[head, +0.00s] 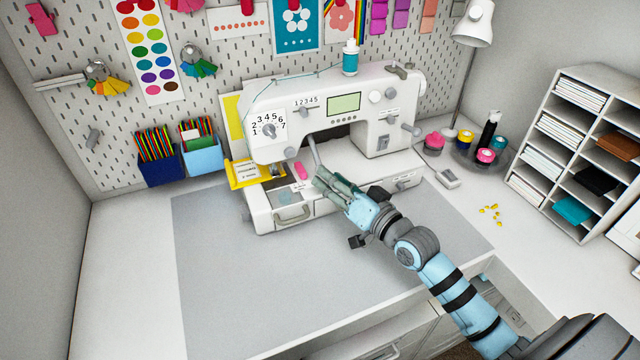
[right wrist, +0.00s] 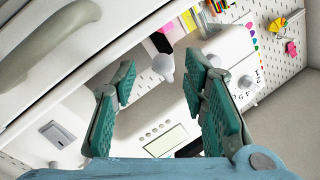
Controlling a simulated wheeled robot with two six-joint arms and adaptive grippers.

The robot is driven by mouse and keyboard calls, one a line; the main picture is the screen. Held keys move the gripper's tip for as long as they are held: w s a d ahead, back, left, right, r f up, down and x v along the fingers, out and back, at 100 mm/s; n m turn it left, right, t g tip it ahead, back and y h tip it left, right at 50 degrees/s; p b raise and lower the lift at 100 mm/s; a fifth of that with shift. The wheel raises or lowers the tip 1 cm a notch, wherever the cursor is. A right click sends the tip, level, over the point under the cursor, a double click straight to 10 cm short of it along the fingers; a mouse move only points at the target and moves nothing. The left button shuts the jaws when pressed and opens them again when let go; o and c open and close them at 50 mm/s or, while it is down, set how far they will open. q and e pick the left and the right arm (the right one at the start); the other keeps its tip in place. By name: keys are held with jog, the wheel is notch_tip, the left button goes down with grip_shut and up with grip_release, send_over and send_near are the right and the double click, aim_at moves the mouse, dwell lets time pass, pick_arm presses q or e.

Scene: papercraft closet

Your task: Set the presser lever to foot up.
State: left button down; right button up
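The white sewing machine (head: 352,95) stands on the table against the pegboard. A pale grey lever (head: 316,152) hangs in the opening under its arm, tilted, with its lower end by my right gripper (head: 326,183). In the right wrist view the rounded end of this lever (right wrist: 163,65) shows in the gap between the fingertips of my right gripper (right wrist: 160,75). The green-padded fingers are apart and I see no contact with the lever. I cannot tell how deep it sits between them. The presser foot cannot be made out. My left gripper is not in view.
A yellow piece (head: 241,176) and a pink item (head: 301,170) are at the machine's left side. A lamp (head: 474,25), round tray (head: 480,154) and paper shelf (head: 570,135) stand to the right. The grey mat (head: 225,280) in front is clear.

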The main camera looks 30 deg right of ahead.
aim_at(315, 152)
jog(key=x, duration=0.4)
jog(key=shift+f, duration=0.1)
jog(key=shift+w+a+r+b, duration=0.15)
jog(key=shift+w+r+b, duration=0.1)
jog(key=shift+w+b, duration=0.05)
jog(key=shift+s+r, duration=0.1)
grip_shut()
